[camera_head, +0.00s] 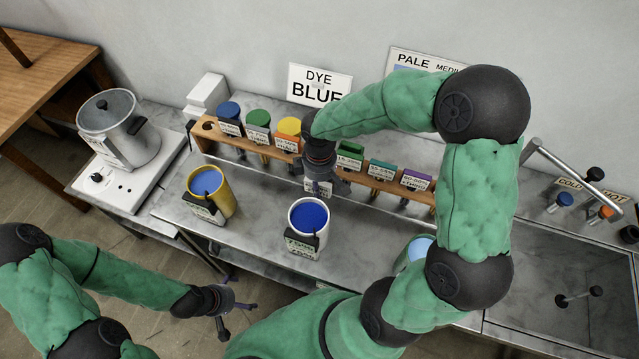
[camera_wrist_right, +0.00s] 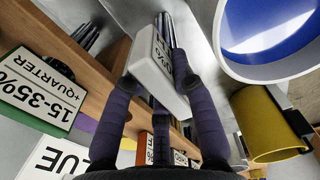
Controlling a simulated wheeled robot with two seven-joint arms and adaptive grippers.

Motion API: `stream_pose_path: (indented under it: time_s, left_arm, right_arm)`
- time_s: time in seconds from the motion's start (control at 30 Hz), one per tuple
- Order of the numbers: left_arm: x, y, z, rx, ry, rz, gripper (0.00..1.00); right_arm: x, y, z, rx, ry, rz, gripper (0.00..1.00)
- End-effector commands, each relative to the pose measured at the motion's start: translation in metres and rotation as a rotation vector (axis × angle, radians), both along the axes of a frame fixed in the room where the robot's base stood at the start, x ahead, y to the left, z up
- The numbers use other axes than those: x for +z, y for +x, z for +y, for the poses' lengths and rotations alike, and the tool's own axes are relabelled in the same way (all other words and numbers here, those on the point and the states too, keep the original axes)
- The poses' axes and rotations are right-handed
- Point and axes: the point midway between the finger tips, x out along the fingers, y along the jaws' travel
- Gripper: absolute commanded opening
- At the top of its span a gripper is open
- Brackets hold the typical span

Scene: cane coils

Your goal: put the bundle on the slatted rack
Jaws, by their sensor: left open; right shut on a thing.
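My right gripper (camera_head: 320,168) is above the counter, just in front of the wooden rack (camera_head: 262,152). It is shut on a small white block with a printed label (camera_wrist_right: 152,68), which also shows below the fingers in the head view (camera_head: 318,188). Dark fingers close around the block in the right wrist view. My left gripper (camera_head: 222,303) is open and empty, low at the counter's front edge. I cannot pick out a cane bundle or a clearly slatted rack. The wooden rack holds several coloured, labelled items.
A white can of blue liquid (camera_head: 309,217) and a yellow can of blue liquid (camera_head: 208,190) stand on the counter. A light-blue can (camera_head: 418,247) is partly behind my right arm. A pot (camera_head: 112,120) sits on a hotplate at left; a sink (camera_head: 590,290) is at right.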

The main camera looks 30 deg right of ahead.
Motion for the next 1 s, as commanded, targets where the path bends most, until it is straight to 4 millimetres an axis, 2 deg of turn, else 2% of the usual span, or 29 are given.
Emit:
stream_pose_path:
  time_s: [0.27, 0.3, 0.37, 0.4, 0.77, 0.87, 1.0]
  left_arm:
    - [-0.002, 0.0, 0.0, 0.0, 0.0, 0.0, 1.0]
    - [-0.002, 0.0, 0.0, 0.0, 0.0, 0.0, 1.0]
    - [-0.002, 0.0, 0.0, 0.0, 0.0, 0.0, 1.0]
    - [-0.002, 0.0, 0.0, 0.0, 0.0, 0.0, 1.0]
    - [0.0, 0.0, 0.0, 0.0, 0.0, 0.0, 1.0]
    - [0.003, 0.0, 0.0, 0.0, 0.0, 0.0, 1.0]
    - [0.008, 0.0, 0.0, 0.0, 0.0, 0.0, 1.0]
  right_arm:
    - [-0.002, 0.0, 0.0, 0.0, 0.0, -0.001, 0.0]
    - [-0.003, 0.0, 0.0, 0.0, 0.001, -0.001, 0.29]
    - [-0.002, 0.0, 0.0, 0.0, 0.001, -0.001, 0.46]
    - [-0.002, 0.0, 0.0, 0.0, 0.001, -0.001, 0.5]
    - [0.0, 0.0, 0.0, 0.0, 0.0, -0.001, 0.5]
    - [0.009, 0.001, 0.0, 0.0, 0.0, -0.004, 0.5]
    - [0.032, 0.001, 0.0, -0.001, 0.0, -0.006, 0.5]
